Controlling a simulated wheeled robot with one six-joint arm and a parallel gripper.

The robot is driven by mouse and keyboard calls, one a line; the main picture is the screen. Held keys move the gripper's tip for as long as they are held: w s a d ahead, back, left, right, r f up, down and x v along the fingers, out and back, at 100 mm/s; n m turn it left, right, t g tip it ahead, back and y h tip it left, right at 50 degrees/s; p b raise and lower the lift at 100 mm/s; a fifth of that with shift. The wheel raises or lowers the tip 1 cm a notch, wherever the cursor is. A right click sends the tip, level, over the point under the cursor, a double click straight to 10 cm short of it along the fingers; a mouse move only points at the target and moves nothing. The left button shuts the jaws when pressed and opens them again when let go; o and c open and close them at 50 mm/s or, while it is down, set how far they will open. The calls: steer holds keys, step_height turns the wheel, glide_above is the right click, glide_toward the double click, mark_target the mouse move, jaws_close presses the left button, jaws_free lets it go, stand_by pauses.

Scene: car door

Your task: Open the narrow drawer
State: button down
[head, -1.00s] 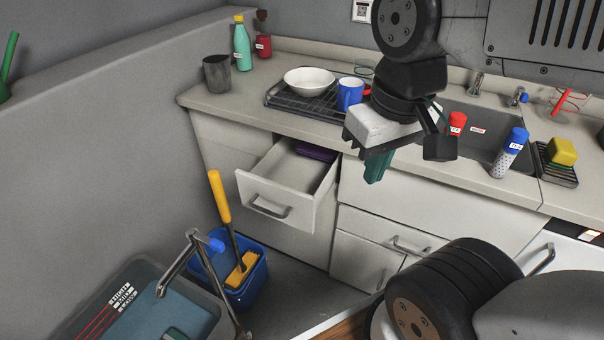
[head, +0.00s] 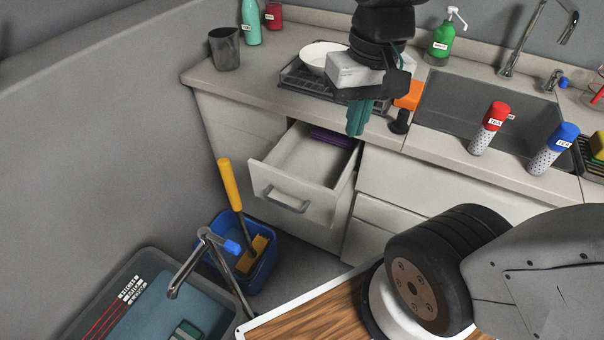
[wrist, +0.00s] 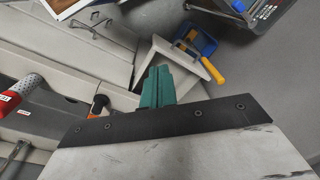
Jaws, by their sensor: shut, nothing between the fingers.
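The narrow drawer (head: 270,178) is pulled out of the left cabinet below the counter, with its bar handle (head: 286,200) on the front. A purple item (head: 332,138) lies at its back. My gripper (head: 357,132) has teal fingers that are shut and empty. In the head view it shows above the drawer's back right corner, by the counter's front edge, and apart from the handle. In the wrist view the closed fingers (wrist: 157,75) show beside the drawer's pale edge (wrist: 208,70).
A blue bucket (head: 262,272) with a yellow-handled mop (head: 230,184) stands on the floor before the drawer.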

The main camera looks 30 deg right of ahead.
steer(key=w+d+f+m+g+y, duration=0.25)
steer(key=w+f+m, duration=0.65)
steer(key=w+f, duration=0.95)
steer(key=shift+g+y, duration=0.25)
steer(key=x, duration=1.1)
steer(key=shift+s+d+f, duration=0.1)
steer(key=shift+s+d, duration=0.05)
steer(key=shift+s, duration=0.3)
